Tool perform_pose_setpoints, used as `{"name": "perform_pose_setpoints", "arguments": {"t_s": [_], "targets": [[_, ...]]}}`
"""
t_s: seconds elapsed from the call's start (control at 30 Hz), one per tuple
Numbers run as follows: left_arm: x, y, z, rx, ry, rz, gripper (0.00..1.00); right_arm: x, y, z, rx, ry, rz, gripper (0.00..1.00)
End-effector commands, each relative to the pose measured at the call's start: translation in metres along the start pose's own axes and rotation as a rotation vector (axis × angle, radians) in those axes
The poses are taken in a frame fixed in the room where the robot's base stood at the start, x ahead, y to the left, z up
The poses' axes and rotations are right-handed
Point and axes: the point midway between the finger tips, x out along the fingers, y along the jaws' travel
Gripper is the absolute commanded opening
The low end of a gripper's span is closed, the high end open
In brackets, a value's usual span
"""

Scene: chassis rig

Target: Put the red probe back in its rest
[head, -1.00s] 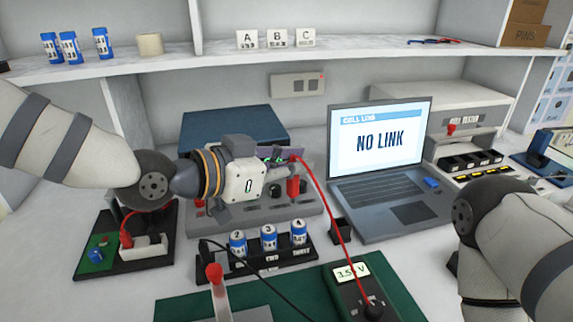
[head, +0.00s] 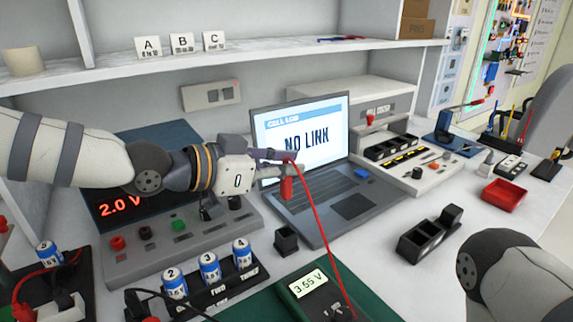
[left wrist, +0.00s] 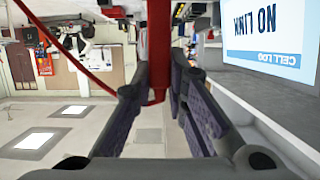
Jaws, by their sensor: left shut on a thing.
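My left gripper (head: 280,165) is shut on the red probe (head: 286,189), which hangs upright below the jaws in front of the laptop. A red lead runs from it down to the multimeter (head: 310,288), which reads 3.55 V. In the left wrist view the probe (left wrist: 158,45) sits between the two dark fingers (left wrist: 160,100). A small black open-topped holder (head: 286,241) stands on the bench below the probe, well apart from it; I cannot tell for certain that it is the rest. My right arm shows at the lower right, with its gripper out of view.
The laptop (head: 352,208) reads NO LINK. A rack (head: 215,292) of blue cells stands at the front, before a supply (head: 165,235) reading 2.0 V. A black divided tray (head: 420,241) and red tray (head: 503,195) lie right. Bench between laptop and black tray is clear.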

Motion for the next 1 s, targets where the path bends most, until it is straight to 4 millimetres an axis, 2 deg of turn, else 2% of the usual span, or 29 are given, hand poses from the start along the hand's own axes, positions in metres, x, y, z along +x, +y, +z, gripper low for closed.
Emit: {"name": "perform_pose_setpoints", "arguments": {"t_s": [0.3, 0.43, 0.6, 1.0], "targets": [[0.012, 0.0, 0.038, -0.003, -0.004, 0.002, 0.0, 0.01, 0.0, 0.004, 0.0, -0.023, 0.001, 0.4], [0.015, 0.0, 0.049, -0.002, -0.002, 0.001, 0.0, 0.013, 0.0, 0.005, -0.001, -0.031, 0.001, 0.4], [0.017, 0.0, 0.054, -0.001, 0.0, 0.0, 0.0, 0.015, 0.0, 0.006, -0.001, -0.035, 0.002, 0.4], [0.017, 0.0, 0.054, 0.0, 0.001, 0.0, 0.0, 0.014, 0.0, 0.006, -0.001, -0.034, 0.002, 0.4]]}}
